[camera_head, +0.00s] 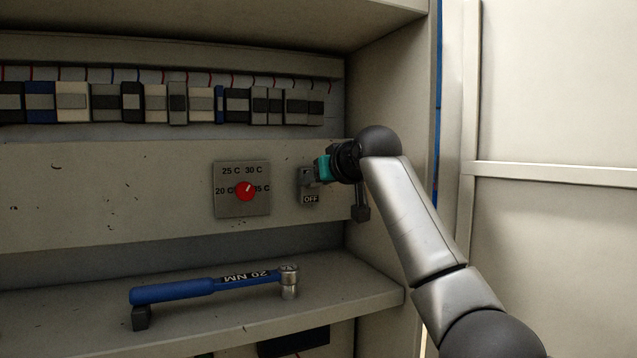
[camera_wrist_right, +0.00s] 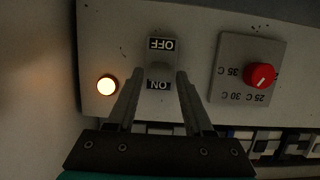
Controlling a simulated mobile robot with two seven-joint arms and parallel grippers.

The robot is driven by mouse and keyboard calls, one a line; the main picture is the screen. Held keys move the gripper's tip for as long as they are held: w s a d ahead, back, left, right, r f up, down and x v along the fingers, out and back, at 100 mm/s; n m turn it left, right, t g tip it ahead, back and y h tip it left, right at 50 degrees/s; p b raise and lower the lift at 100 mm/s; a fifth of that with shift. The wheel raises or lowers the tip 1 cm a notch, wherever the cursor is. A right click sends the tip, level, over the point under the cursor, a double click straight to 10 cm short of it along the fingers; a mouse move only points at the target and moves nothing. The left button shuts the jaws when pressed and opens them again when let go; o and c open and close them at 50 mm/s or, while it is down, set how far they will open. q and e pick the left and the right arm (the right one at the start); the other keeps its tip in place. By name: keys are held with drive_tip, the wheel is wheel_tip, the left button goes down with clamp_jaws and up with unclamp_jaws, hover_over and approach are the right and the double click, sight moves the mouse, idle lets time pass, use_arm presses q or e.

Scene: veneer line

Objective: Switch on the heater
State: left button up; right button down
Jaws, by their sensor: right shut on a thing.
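The heater switch (camera_head: 304,185) is a small grey plate on the cabinet's front panel, with an OFF label at its lower end. In the right wrist view the switch (camera_wrist_right: 163,50) appears upside down, with OFF above and ON below. My right gripper (camera_head: 318,172) is at the upper part of the switch, its fingers (camera_wrist_right: 159,78) on either side of the grey toggle, shut on it near the ON label. A round lamp (camera_wrist_right: 107,86) beside the switch glows; my gripper hides it in the head view. My left gripper is not in view.
A dial plate (camera_head: 229,204) with a red knob (camera_head: 245,191) and temperature marks sits left of the switch. A blue torque wrench (camera_head: 205,289) lies on the shelf below. A row of breakers (camera_head: 180,103) runs above. The cabinet's side wall (camera_head: 392,105) stands close on the right.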

idle(0.5)
drive_tip(key=shift+c, duration=1.5)
unclamp_jaws()
drive_tip(key=b+v, duration=0.6)
drive_tip(key=v, duration=0.9)
drive_tip(key=shift+r, duration=0.2)
